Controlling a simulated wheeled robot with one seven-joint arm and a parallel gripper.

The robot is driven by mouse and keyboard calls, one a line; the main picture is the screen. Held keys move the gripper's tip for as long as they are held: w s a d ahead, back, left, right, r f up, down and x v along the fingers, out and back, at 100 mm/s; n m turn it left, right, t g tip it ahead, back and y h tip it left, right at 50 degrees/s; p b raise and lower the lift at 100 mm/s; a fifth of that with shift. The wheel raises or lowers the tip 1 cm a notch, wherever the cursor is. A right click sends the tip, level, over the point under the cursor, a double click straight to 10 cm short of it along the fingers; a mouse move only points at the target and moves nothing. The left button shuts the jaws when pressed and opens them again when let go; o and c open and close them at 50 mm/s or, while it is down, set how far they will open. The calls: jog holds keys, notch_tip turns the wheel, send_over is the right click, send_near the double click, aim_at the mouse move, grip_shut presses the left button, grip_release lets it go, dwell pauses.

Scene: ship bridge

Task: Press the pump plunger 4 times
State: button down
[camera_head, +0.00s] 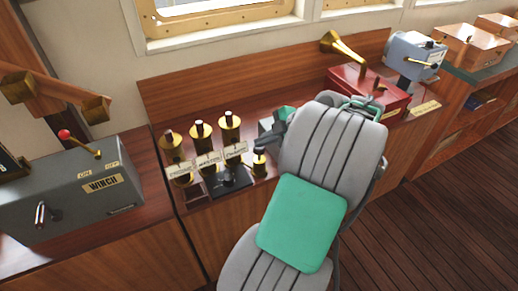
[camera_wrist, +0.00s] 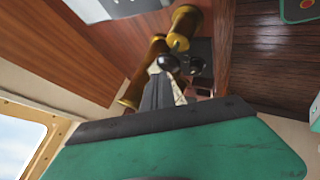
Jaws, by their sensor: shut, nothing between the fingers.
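The likely pump plunger is a short brass post with a dark knob (camera_head: 259,165), at the right end of a row of brass fittings on the wooden console. My gripper (camera_head: 264,143) is shut and empty, with its dark tips beside or over that knob; I cannot tell whether they touch. My grey and green arm covers the console to the right of the gripper.
Three brass cylinders with red or white knobs and label plates (camera_head: 207,160) stand just left. A black base (camera_head: 231,180) sits in front. A grey winch box (camera_head: 78,190) with a red-knobbed lever is far left. A red box with a brass horn (camera_head: 345,47) stands behind right.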

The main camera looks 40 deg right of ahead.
aim_at(261, 149)
jog(key=shift+f+b, duration=1.6)
jog(key=shift+b, duration=0.1)
dwell(1.2)
jog(key=shift+r+p, duration=1.1)
jog(key=shift+r, duration=0.9)
jog(key=shift+r+p, duration=1.65)
jog(key=shift+r, duration=0.9)
